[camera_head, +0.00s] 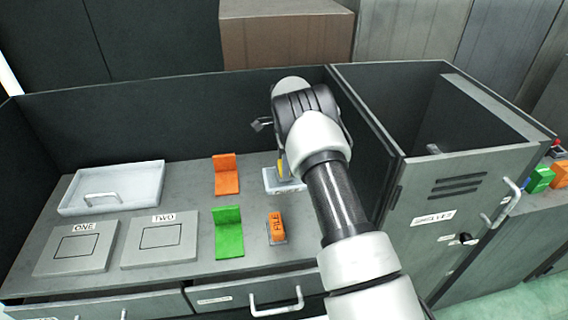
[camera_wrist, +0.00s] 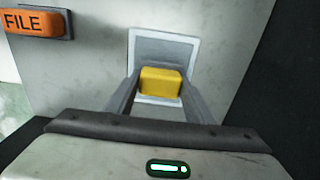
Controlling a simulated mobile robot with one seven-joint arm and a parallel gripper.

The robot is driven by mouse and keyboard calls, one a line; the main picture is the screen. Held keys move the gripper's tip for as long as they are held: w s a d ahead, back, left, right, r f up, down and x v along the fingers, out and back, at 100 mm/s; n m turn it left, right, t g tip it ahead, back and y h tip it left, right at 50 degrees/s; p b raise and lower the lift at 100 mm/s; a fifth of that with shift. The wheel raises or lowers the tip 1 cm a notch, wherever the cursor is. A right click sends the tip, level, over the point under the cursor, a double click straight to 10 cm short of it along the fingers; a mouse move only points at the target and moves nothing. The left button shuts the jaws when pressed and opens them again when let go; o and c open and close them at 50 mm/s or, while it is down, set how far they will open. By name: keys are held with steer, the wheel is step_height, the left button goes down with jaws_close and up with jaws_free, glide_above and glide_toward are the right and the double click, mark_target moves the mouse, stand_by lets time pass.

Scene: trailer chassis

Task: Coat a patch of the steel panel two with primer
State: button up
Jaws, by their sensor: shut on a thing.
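Steel panel TWO (camera_head: 160,243) lies flat on the bench in the head view, a grey plate with a square outline and a label at its back edge. My gripper (camera_wrist: 161,80) is shut on a yellow block (camera_wrist: 162,88), seen in the wrist view between both fingers. The yellow block (camera_head: 281,166) shows only partly in the head view, beside my arm. A small pale tray (camera_head: 292,187) with a label too small to read is beneath it; the tray also shows in the wrist view (camera_wrist: 166,42). I cannot tell whether the block touches the tray.
Panel ONE (camera_head: 75,248) lies left of panel TWO. Orange (camera_head: 227,180) and green (camera_head: 229,241) L-shaped brackets and an orange FILE block (camera_head: 276,226) stand between panel TWO and my arm. A dark cabinet wall (camera_head: 362,130) rises at the right.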

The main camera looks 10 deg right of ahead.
steer(key=shift+f+b, duration=0.5)
steer(key=shift+f, duration=0.05)
stand_by(2.2)
steer(key=shift+r+p, duration=1.65)
steer(key=shift+r, duration=1.9)
steer(key=shift+s+r+n, duration=0.3)
steer(key=shift+r+n, duration=0.1)
steer(key=s+r+n+p, duration=0.2)
steer(key=s+r+n, duration=0.2)
steer(key=s+n, duration=0.4)
steer(key=s+r+n+p, duration=0.2)
steer(key=s+r+n, duration=0.2)
steer(key=s+n, duration=0.5)
steer(key=s, duration=0.7)
